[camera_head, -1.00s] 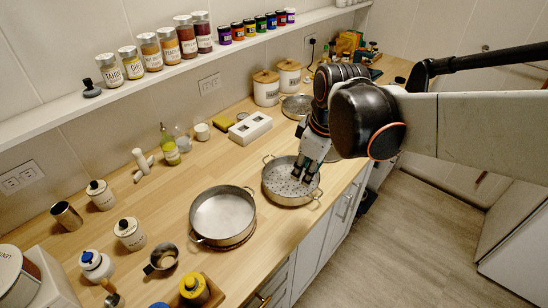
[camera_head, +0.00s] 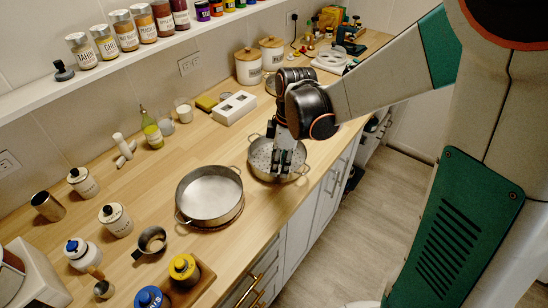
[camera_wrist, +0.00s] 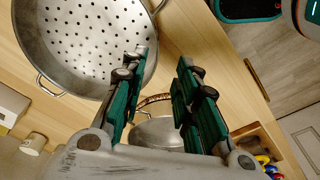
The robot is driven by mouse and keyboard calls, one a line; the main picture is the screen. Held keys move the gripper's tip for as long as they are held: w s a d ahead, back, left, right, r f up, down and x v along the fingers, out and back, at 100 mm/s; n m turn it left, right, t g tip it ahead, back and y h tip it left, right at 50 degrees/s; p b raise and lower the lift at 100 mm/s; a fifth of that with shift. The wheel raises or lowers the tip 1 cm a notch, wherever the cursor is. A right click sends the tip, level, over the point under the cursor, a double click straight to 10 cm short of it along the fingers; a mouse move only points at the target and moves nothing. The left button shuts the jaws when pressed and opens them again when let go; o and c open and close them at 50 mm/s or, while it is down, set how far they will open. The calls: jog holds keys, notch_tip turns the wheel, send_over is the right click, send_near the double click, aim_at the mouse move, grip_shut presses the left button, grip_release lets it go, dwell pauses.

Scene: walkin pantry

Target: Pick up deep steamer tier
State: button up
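The steamer tier, a round metal pan with a perforated base and loop handles (camera_head: 262,158), sits on the wooden counter. It fills the upper left of the wrist view (camera_wrist: 75,45). My gripper (camera_head: 284,172) points down at the tier's right part and hides some of it. In the wrist view, my gripper's (camera_wrist: 160,78) two fingers are apart with nothing between them. The left finger overlaps the tier's rim; the right finger is outside it. I cannot tell whether either touches the tier.
A wide solid-bottomed pan (camera_head: 209,194) stands left of the tier. A white box with openings (camera_head: 234,108) and two lidded canisters (camera_head: 249,67) stand behind. The counter's front edge is close on the right, with floor (camera_head: 350,230) beyond.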

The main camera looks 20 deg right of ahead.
jog(key=shift+w+a+f+b, duration=0.2)
jog(key=shift+f+b, duration=0.2)
jog(key=shift+f, duration=0.55)
jog(key=shift+w+a+f+b, duration=0.15)
jog(key=shift+f+b, duration=0.25)
jog(key=shift+f, duration=0.6)
jog(key=shift+w+a+f+b, duration=0.15)
jog(key=shift+f+b, duration=0.25)
jog(key=shift+f, duration=0.55)
jog(key=shift+d, duration=0.1)
jog(key=shift+c, duration=0.3)
jog(key=shift+r, duration=0.1)
grip_shut()
